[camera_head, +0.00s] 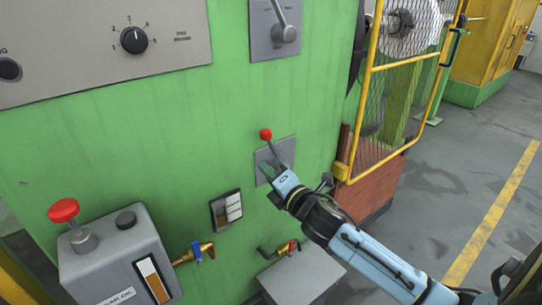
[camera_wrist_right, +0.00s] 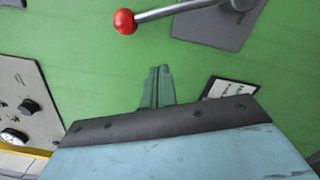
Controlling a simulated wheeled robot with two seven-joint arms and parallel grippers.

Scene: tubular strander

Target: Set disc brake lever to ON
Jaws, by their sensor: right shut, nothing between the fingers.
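A lever with a red ball knob (camera_head: 266,134) and a grey metal rod sits on a small grey plate (camera_head: 262,157) on the green machine wall. The rod slants up and left from its pivot to the knob. No readable ON or OFF marking shows. My right gripper (camera_head: 267,172) is at the plate's lower left, below the knob, and partly covers the plate. In the right wrist view the gripper's fingers (camera_wrist_right: 158,85) are together and empty, apart from the red knob (camera_wrist_right: 124,21) and the rod (camera_wrist_right: 180,9). My left gripper is not in view.
Another grey lever (camera_head: 284,32) is on a plate above. Small valves (camera_head: 197,252) sit below. A yellow mesh guard (camera_head: 400,80) is to the right, with open floor beyond.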

